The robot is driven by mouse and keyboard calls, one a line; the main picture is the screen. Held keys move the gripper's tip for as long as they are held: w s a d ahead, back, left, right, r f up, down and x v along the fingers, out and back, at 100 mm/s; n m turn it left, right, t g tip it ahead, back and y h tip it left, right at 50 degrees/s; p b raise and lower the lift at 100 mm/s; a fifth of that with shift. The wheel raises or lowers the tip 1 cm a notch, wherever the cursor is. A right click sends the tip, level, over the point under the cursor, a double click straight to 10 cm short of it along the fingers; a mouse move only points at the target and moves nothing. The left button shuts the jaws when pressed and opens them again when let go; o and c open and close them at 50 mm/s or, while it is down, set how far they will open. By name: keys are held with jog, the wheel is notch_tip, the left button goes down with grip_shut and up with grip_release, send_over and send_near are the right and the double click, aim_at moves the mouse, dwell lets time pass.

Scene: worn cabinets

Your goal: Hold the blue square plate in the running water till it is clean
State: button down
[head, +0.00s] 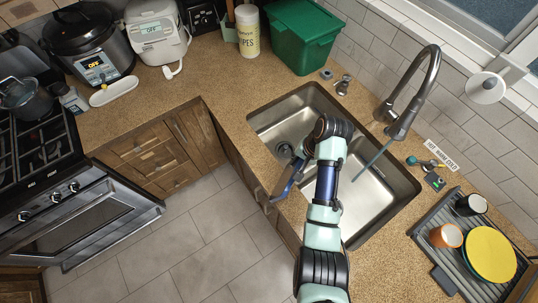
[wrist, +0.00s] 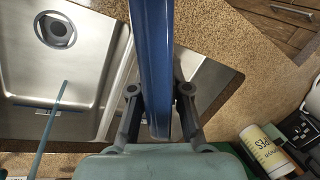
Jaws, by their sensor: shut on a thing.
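My gripper (wrist: 158,112) is shut on the blue square plate (wrist: 155,60), which stands edge-on between the two fingers in the wrist view. In the head view a strip of the plate (head: 285,183) shows at the front edge of the sink, left of my wrist; my arm hides the rest. Running water (head: 373,160) falls as a thin bluish stream from the faucet (head: 402,118) into the right basin. The stream (wrist: 52,115) also shows left of the plate in the wrist view, apart from it. Whether the plate's faces are dirty cannot be seen.
The steel sink (head: 395,182) has two basins. Right of it, a drying rack (head: 448,255) holds an orange cup (head: 446,237), a dark cup (head: 470,205) and a yellow plate (head: 490,254). A green bin (head: 300,38) stands behind.

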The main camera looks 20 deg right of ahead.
jog(key=s+d+f+m+t+h+p, duration=0.1)
jog(key=s+d+m+p, duration=0.3)
jog(key=s+d+m, duration=0.4)
jog(key=s+d+f+m+t+h+p, duration=0.2)
jog(key=s+d+m+h+p, duration=0.2)
jog(key=s+d+m, duration=0.4)
jog(key=s+d, duration=0.7)
jog(key=s, duration=0.1)
jog(key=shift+d+f+p, duration=0.2)
jog(key=shift+f+p, duration=0.15)
jog(key=shift+p, duration=0.05)
jog(key=s+b+x, duration=0.1)
jog(key=b+x, duration=1)
jog(key=w+d+b, duration=0.7)
jog(key=w+b, duration=0.3)
jog(key=b, duration=0.1)
jog(key=shift+w, duration=0.25)
jog(key=shift+d+f, duration=0.1)
jog(key=shift+d, duration=0.05)
